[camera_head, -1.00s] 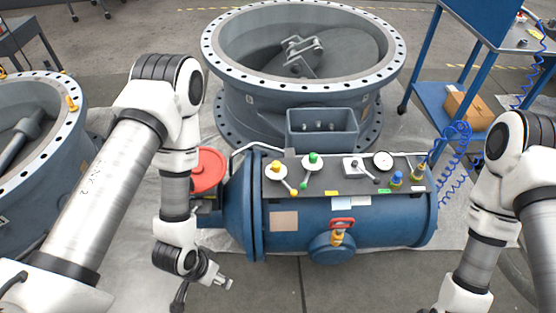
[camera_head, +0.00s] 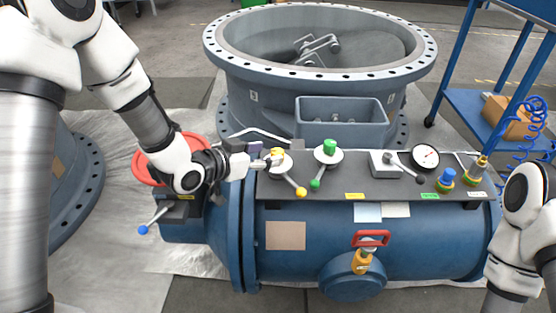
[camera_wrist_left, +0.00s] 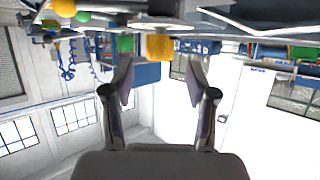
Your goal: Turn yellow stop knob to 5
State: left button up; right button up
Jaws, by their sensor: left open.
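The yellow stop knob (camera_head: 277,153) stands on a round white dial on the dark panel of a blue tank. Its lever ends in a yellow ball (camera_head: 300,192) pointing down and right. My left gripper (camera_head: 259,157) reaches in from the left, just beside the knob at about its height. In the left wrist view the yellow knob (camera_wrist_left: 160,47) shows beyond and between the two spread fingers of the left gripper (camera_wrist_left: 160,75). The jaws are open and hold nothing. The dial's markings are too small to read. My right arm shows at the right edge; its gripper is out of frame.
A green knob (camera_head: 329,147) with a green-ball lever stands right of the yellow one. Farther right are a grey switch box (camera_head: 384,163), a gauge (camera_head: 425,157) and blue and yellow fittings. A red wheel (camera_head: 150,168) lies behind my left wrist.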

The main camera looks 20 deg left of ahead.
aim_at(274, 150)
pick_arm(q)
jog(key=b+x, duration=0.1)
jog(key=x, duration=0.4)
grip_shut()
jog(key=shift+a+r+m+h+p, duration=0.1)
jog(key=shift+r+m+h+p, duration=0.15)
jog(key=shift+p, duration=0.5)
jog(key=m+g+h+p, duration=0.4)
jog(key=m+g+p, duration=0.1)
jog(key=p, duration=0.5)
jog(key=shift+m+g+h, duration=0.3)
jog(key=shift+m+h, duration=0.05)
jog(key=shift+m, duration=0.2)
jog(key=m+g+h+p, duration=0.1)
jog(key=m+g+p, duration=0.1)
jog(key=shift+f+m+g, duration=0.15)
jog(key=shift+m+g, duration=0.15)
jog(key=shift+g, duration=0.1)
jog(key=shift+f+m+g+h, duration=0.15)
jog(key=shift+m+g+h, duration=0.15)
jog(key=shift+m+g, duration=0.95)
jog(key=shift+g, duration=0.35)
grip_release()
